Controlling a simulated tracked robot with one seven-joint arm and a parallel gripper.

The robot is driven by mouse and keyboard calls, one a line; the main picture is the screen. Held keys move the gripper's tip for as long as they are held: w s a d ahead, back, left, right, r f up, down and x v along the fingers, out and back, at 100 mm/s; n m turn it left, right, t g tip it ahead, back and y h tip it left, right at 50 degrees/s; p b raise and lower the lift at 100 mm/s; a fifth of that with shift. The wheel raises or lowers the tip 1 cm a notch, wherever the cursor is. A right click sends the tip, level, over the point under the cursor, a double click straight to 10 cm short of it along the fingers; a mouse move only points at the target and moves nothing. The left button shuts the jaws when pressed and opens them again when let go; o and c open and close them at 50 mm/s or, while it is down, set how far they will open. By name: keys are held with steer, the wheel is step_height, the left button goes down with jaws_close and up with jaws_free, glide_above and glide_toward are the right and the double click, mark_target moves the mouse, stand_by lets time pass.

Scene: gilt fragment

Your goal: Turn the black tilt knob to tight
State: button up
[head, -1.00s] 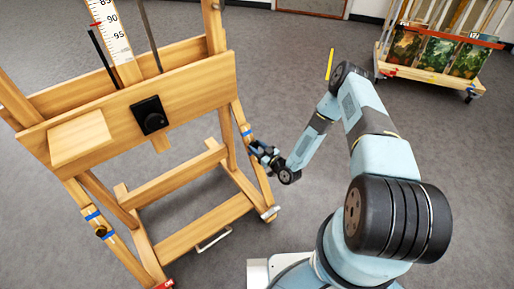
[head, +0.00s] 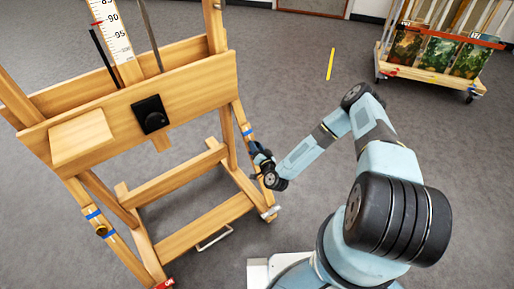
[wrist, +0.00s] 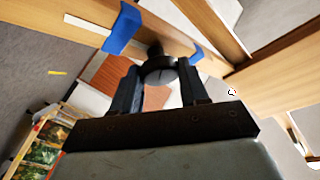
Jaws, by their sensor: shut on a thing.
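The wooden easel (head: 186,95) stands at the left in the head view. My gripper (head: 255,151) is at its right leg, just below a blue tape band (head: 247,132). In the wrist view, my gripper (wrist: 160,84) is shut on the black tilt knob (wrist: 158,68), one finger on each side of its round head. The knob sits on the wooden leg between two blue tape bands (wrist: 123,29). In the head view the gripper hides this knob. No tight or loose marking can be read.
Another dark knob (head: 101,233) sits on the easel's left leg between blue bands. A black square block (head: 150,114) is on the crossboard. A wheeled cart with paintings (head: 436,55) stands at the back right.

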steer(key=m+h, duration=0.1)
steer(key=m, duration=0.2)
steer(key=m+h, duration=0.2)
steer(key=m, duration=0.2)
steer(key=shift+s+g+h, duration=0.1)
steer(key=shift+g+h, duration=0.2)
steer(key=shift+g, duration=0.1)
steer(key=m+g+h, duration=0.1)
steer(key=m, duration=0.2)
steer(key=m+g+h, duration=0.1)
steer(key=m, duration=0.2)
steer(key=shift+m, duration=0.3)
steer(key=m+g, duration=0.3)
steer(key=m, duration=0.2)
steer(key=shift+r+m, duration=0.15)
steer(key=shift+m, duration=0.15)
steer(key=m+g, duration=0.3)
steer(key=m, duration=0.1)
steer(key=shift+r+y, duration=0.1)
steer(key=shift+y, duration=0.2)
steer(key=shift+w+a+m, duration=0.1)
steer(key=shift+w+m, duration=0.1)
steer(key=shift+m, duration=0.1)
steer(key=shift+r, duration=0.1)
steer(key=o, duration=1)
